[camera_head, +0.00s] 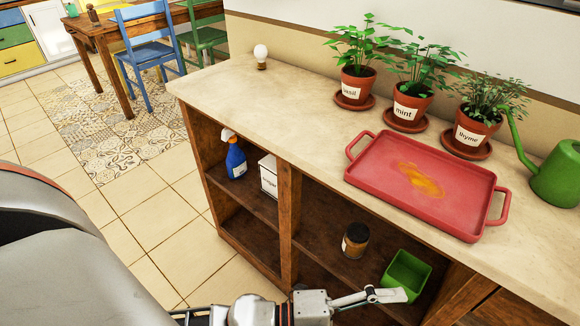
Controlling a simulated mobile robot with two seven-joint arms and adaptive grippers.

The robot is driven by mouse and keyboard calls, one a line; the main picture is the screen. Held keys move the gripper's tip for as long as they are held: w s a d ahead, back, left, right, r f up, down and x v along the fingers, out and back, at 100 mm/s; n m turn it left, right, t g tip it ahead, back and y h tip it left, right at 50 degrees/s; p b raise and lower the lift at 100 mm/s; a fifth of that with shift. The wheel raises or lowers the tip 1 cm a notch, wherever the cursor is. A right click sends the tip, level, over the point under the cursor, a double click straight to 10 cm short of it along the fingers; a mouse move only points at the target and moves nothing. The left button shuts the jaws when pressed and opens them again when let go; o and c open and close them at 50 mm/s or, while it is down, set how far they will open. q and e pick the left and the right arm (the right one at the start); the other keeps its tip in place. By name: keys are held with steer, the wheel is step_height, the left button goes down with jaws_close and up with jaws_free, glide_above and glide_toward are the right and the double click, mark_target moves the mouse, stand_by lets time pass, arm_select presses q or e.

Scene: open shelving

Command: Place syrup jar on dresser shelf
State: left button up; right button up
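A small brown jar (355,241) with a dark lid and a pale label stands upright on a middle shelf of the wooden dresser (287,205). The label is too small to read, so I cannot tell for sure that it is the syrup jar. My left gripper (385,295) reaches in from the bottom left, nearer than the jar and apart from it. Its fingertips overlap the lower left edge of a green square container (408,272); I cannot tell whether they touch it. The finger gap is not clear. My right gripper is not in view.
A spray bottle (235,157) and a white box (268,176) stand in the left compartment. On the top are a red tray (380,195) with an orange-yellow spill, potted herbs (406,107), a green watering can (558,178) and a bulb-shaped item (261,54).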

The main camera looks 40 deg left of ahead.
arm_select(q)
steer(key=s+a+f+n+y, duration=0.4)
steer(key=a+f+n, duration=0.3)
steer(key=a+n, duration=0.2)
steer(key=s+a+f+n+y, duration=0.5)
steer(key=a+f+n+y, duration=0.2)
steer(key=a+f+n, duration=0.1)
steer(key=a+n, duration=0.1)
steer(key=n, duration=0.1)
steer(key=shift+s+a+n+g+y, duration=0.25)
steer(key=shift+a+n+g+y, duration=0.05)
steer(key=shift+g, duration=0.1)
